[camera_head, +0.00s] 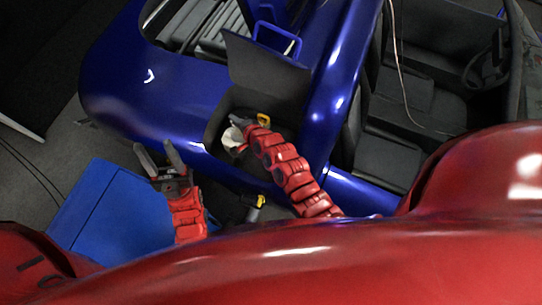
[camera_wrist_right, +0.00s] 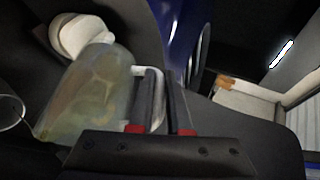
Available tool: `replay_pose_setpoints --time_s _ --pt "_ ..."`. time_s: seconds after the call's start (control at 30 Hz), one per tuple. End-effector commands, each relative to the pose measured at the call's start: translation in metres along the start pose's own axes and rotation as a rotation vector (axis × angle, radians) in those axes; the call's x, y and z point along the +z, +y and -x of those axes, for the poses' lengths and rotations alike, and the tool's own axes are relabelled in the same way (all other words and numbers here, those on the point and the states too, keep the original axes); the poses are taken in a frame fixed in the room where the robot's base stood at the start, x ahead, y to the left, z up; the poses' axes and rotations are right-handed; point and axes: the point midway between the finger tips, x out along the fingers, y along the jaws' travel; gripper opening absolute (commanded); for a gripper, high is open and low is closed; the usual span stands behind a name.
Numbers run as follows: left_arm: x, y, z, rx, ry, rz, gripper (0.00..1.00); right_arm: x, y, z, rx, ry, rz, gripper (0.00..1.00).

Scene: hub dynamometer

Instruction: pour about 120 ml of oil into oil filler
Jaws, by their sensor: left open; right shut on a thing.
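My right gripper (camera_wrist_right: 162,95) is shut on the white handle of an oil jug (camera_wrist_right: 88,92). The jug is translucent with yellowish oil inside, and a white rounded piece is at its top in the right wrist view. In the head view a pale part of the jug (camera_head: 233,137) shows beside my right gripper (camera_head: 240,122), over a dark recess in the blue car body. I cannot make out the oil filler or whether oil is flowing.
The blue car body (camera_head: 150,100) surrounds the recess, with a dark raised flap (camera_head: 262,72) behind it. A blue box (camera_head: 110,210) stands at lower left. A yellow-and-grey item (camera_head: 255,208) lies near my right arm. A clear round rim (camera_wrist_right: 12,108) shows at the wrist view's left edge.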

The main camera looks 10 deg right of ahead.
Motion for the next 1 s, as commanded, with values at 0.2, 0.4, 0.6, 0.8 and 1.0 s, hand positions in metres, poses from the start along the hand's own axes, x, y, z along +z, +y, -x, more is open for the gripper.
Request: replay_pose_setpoints --time_s 0.2,0.4,0.6,0.8,1.0 --pt "0.002 0.001 0.011 0.0 0.0 0.0 0.5 -0.001 0.001 0.002 -0.026 -0.006 -0.01 0.0" --pt "0.003 0.001 0.016 0.0 0.0 0.0 0.5 -0.002 0.0 0.004 -0.042 -0.009 -0.018 0.0" --pt "0.003 0.001 0.02 0.0 0.0 0.0 0.5 -0.003 0.001 0.004 -0.048 -0.01 -0.02 0.0" --pt "0.004 0.001 0.023 0.0 0.0 0.0 0.5 -0.003 0.001 0.005 -0.056 -0.012 -0.023 0.0" --pt "0.005 0.001 0.029 0.0 0.0 0.0 0.5 -0.003 0.002 0.005 -0.067 -0.016 -0.028 0.0"
